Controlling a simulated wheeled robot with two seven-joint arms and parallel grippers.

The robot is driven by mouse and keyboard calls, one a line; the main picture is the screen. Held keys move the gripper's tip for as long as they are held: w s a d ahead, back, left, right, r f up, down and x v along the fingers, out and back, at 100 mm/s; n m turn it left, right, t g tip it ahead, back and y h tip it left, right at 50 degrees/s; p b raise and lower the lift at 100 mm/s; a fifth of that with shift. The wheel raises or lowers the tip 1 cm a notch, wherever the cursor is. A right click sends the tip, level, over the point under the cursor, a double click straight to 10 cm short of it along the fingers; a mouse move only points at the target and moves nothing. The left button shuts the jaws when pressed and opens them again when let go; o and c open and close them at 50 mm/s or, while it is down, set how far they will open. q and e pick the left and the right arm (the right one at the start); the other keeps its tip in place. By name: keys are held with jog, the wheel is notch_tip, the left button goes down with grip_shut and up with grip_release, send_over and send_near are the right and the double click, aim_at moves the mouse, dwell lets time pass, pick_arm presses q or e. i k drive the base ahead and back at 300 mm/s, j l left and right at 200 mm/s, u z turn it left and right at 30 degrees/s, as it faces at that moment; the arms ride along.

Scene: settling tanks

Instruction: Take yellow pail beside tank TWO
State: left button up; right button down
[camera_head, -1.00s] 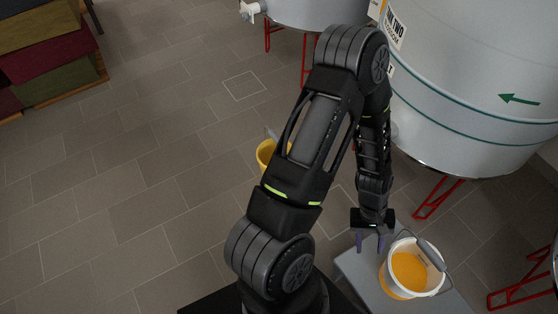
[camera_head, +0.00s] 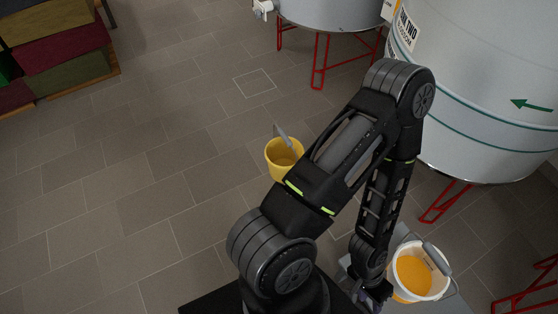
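The yellow pail (camera_head: 282,165) stands on the tiled floor left of tank TWO (camera_head: 470,85), its handle raised at the upper left. My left arm crosses in front of the pail's right side. My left gripper (camera_head: 372,297) is low in the view, beside a white pail (camera_head: 420,280) with orange contents, well apart from the yellow pail. Its fingers are small and dark, and their opening is unclear. My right gripper is out of view.
The white pail sits on a grey surface at the bottom right. Red tank legs (camera_head: 440,202) stand below tank TWO. Another tank (camera_head: 330,10) on red legs is at the top. Stacked coloured crates (camera_head: 60,55) are at the top left. The floor at left is clear.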

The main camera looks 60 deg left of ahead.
aim_at(284, 152)
jog(key=u, duration=1.95)
jog(key=k+l+u, duration=0.15)
jog(key=u, duration=0.15)
jog(key=k+l, duration=0.2)
jog(key=k, duration=0.1)
